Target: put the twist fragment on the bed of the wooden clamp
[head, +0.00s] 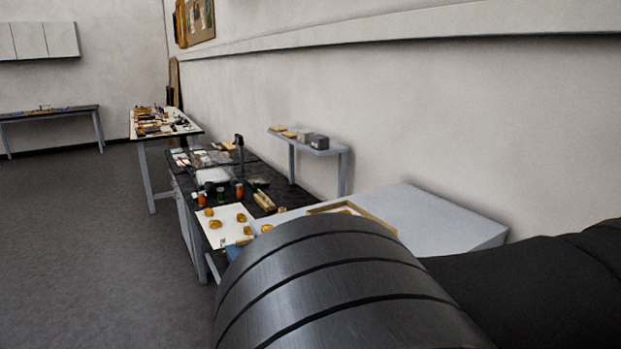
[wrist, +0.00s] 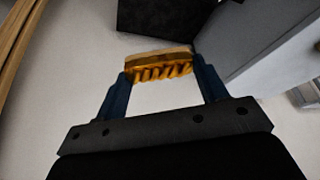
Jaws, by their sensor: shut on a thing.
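In the wrist view, my gripper (wrist: 160,67) is shut on the twist fragment (wrist: 163,71), a gilt piece with a row of slanted twisted ridges and a paler back edge. It lies crosswise between the two blue fingers, above a pale surface; the height cannot be told. No clamp bed can be made out in the wrist view.
Several gilt fragments (head: 215,225) lie on a white sheet (head: 228,240). A wooden frame (head: 383,222) lies on the pale table (head: 450,228). Jars (head: 239,190) and a dark upright tool (head: 239,145) stand behind. A small shelf (head: 318,149) is by the wall. A dark block (wrist: 165,17) shows ahead in the wrist view.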

